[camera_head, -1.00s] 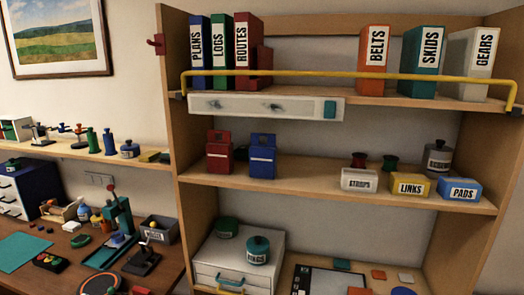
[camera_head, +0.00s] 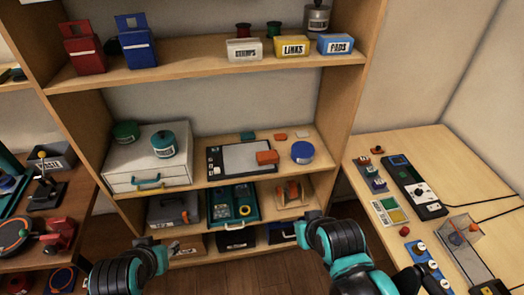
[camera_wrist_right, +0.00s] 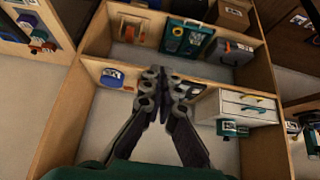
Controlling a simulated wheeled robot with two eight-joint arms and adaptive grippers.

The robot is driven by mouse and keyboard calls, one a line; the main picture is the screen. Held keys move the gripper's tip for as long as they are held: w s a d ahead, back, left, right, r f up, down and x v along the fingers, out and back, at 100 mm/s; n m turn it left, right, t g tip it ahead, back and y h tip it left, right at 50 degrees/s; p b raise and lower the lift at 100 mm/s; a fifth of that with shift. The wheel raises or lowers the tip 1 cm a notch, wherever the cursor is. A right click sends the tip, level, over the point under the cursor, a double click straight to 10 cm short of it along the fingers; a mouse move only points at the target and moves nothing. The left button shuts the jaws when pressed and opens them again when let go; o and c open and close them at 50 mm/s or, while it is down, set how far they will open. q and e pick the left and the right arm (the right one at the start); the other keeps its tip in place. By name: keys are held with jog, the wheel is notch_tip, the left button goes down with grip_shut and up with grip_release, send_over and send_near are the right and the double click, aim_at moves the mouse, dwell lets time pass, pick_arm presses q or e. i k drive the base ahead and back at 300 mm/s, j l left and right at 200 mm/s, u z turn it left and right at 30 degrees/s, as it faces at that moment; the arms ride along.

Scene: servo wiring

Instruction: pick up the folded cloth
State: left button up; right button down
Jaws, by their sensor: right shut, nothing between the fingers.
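I cannot make out a thing that is clearly a folded cloth in either view. A small orange item (camera_head: 267,157) lies on the pale-faced board (camera_head: 240,163) on the middle shelf; I cannot tell what it is. My right gripper (camera_wrist_right: 165,78) is shut and empty in the right wrist view, in front of the shelf unit. In the head view my right arm's dark end comes in at the lower right, before the lower shelves. My left gripper (camera_head: 148,246) shows small at the lower left; its fingers are not clear.
The shelf unit holds a white drawer box (camera_head: 143,172), a blue-lidded tub (camera_head: 302,152), a teal tray (camera_head: 232,208) and a grey case (camera_head: 174,210). A workbench (camera_head: 356,157) with devices stands at the right, a cluttered desk at the left. Wooden floor shows below.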

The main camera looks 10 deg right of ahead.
aim_at(263, 158)
jog(key=i+l+u, duration=0.25)
jog(key=i+l, duration=0.25)
jog(key=i+l+u, duration=0.3)
jog(key=i+l, duration=0.15)
jog(key=l, duration=0.2)
